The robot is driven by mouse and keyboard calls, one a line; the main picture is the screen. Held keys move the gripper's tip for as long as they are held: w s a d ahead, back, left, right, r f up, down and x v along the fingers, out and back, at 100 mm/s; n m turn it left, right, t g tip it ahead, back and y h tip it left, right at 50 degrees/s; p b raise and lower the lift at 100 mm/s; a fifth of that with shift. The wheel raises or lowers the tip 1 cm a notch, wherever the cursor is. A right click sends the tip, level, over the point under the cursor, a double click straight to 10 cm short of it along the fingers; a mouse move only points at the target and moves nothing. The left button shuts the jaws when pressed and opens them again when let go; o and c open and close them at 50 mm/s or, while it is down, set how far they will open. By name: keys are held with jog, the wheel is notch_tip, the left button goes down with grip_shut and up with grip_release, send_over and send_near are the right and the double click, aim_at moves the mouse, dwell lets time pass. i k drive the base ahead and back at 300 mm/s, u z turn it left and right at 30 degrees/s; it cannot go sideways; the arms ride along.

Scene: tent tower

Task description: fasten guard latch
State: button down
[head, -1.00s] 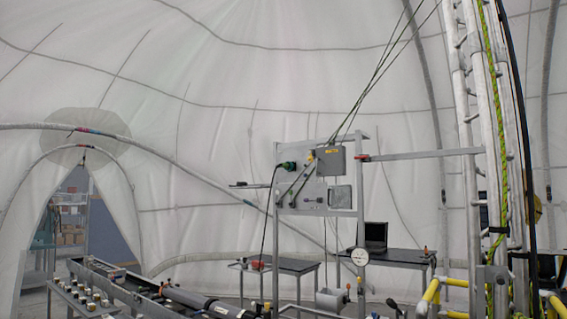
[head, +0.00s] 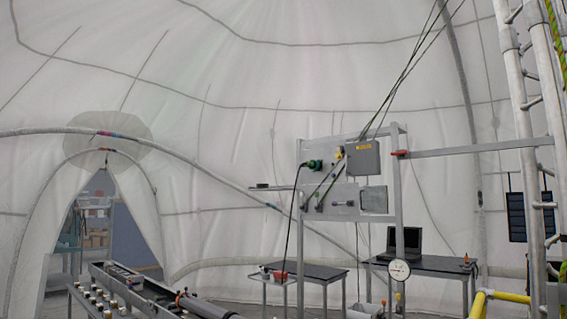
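No part that I can name for certain as the guard latch shows. A grey metal frame (head: 399,220) stands right of centre and carries a panel (head: 333,199) with a grey box (head: 363,158), a green connector (head: 313,164) and small knobs. A horizontal bar (head: 470,146) runs from this frame to the lattice tower at the right. A small red fitting (head: 402,153) sits at its left end. Whether it is a latch, open or fastened, I cannot tell. My gripper is not in view.
A long bench with a dark tube (head: 205,307) fills the lower left. Tables (head: 311,271) stand behind the frame, one with a laptop (head: 404,241). A round gauge (head: 399,270) hangs low on the frame. A yellow rail (head: 500,296) and the tower (head: 529,110) bound the right.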

aim_at(338, 156)
jog(key=z, duration=0.1)
jog(key=i, duration=1)
jog(key=z, duration=0.6)
